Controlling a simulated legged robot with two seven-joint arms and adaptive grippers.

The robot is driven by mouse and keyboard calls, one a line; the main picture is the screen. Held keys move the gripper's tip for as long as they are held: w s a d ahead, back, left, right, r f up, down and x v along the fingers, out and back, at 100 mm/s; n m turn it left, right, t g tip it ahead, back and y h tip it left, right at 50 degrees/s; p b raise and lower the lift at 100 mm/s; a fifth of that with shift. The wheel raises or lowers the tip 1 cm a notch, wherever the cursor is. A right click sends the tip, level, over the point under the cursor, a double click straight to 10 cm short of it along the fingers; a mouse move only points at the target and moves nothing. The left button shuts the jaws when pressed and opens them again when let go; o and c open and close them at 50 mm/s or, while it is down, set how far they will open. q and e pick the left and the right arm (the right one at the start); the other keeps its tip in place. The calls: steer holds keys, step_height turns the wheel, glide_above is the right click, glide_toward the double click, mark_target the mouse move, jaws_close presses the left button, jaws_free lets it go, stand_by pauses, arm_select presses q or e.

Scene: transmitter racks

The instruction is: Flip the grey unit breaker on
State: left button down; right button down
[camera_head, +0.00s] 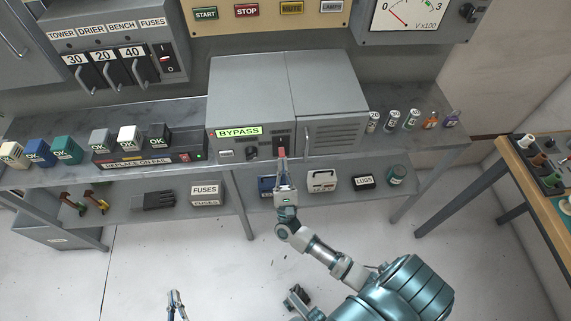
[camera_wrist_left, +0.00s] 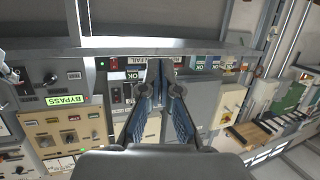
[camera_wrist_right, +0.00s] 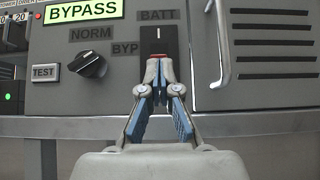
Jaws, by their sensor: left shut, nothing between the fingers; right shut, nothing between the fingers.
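The grey unit (camera_head: 250,95) stands on the shelf with a lit green BYPASS label (camera_head: 239,131). Its breaker (camera_wrist_right: 158,38) is a black plate under the word BATT, with a white mark and a small red part low on it. My right gripper (camera_wrist_right: 157,66) is shut and empty, its fingertips at the lower part of the breaker plate, hiding some of it. Whether they touch is unclear. In the head view the right gripper (camera_head: 283,160) reaches up to the unit's front. My left gripper (camera_head: 174,294) is shut and empty, low over the floor, away from the unit.
A rotary knob (camera_wrist_right: 88,64) marked NORM and BYP and a TEST button (camera_wrist_right: 44,72) sit left of the breaker. A curved handle (camera_wrist_right: 216,50) stands to its right. The shelf edge (camera_wrist_right: 60,126) runs below. Small batteries (camera_head: 393,118) stand right of the unit.

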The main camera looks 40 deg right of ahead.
arm_select(q)
steer(key=s+a+f+g+y+p, duration=0.2)
steer(key=s+a+f+g+p, duration=0.15)
steer(key=s+g, duration=0.35)
steer(key=s+a+f+g+y+p, duration=0.1)
steer(key=s+a+f+g+p, duration=0.3)
steer(key=s, duration=0.6)
step_height(320, 180, down, 7)
steer(key=w+d+g, duration=0.1)
steer(key=shift+w+d+r, duration=0.15)
steer(key=shift+d+r, duration=0.05)
steer(key=shift+d, duration=0.05)
arm_select(e)
steer(key=g, duration=0.1)
steer(key=r+g+y, duration=0.1)
steer(key=g+y, duration=0.1)
steer(key=shift+s+a+r+g, duration=0.25)
steer(key=shift+s+r+g, duration=0.05)
steer(key=shift+s+r, duration=0.1)
arm_select(q)
steer(key=shift+r, duration=0.1)
arm_select(e)
steer(key=shift+f, duration=0.1)
